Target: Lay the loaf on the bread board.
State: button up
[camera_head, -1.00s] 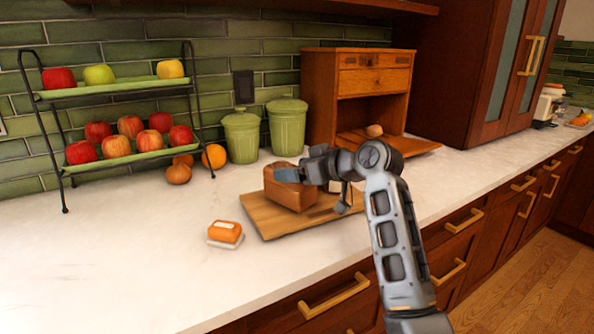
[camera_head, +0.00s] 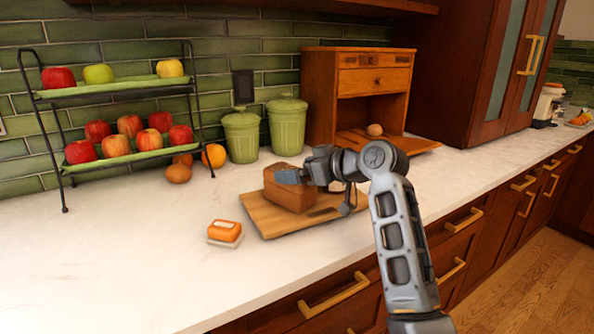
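The brown loaf (camera_head: 287,195) sits on the wooden bread board (camera_head: 264,218), towards its back left part, and looks upright. The board lies flat on the white counter. My gripper (camera_head: 288,177) reaches in from the right, with a finger against or just in front of the loaf's upper part. The far finger is hidden, so I cannot tell whether the gripper grips the loaf or stands open around it.
An orange-topped butter dish (camera_head: 225,231) stands left of the board. Two green canisters (camera_head: 241,136) and a wooden bread box (camera_head: 358,95) stand behind. A tiered fruit rack (camera_head: 120,160) is at the left. The front left counter is clear.

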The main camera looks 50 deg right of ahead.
jog(key=v, duration=1.1)
jog(key=shift+d, duration=0.1)
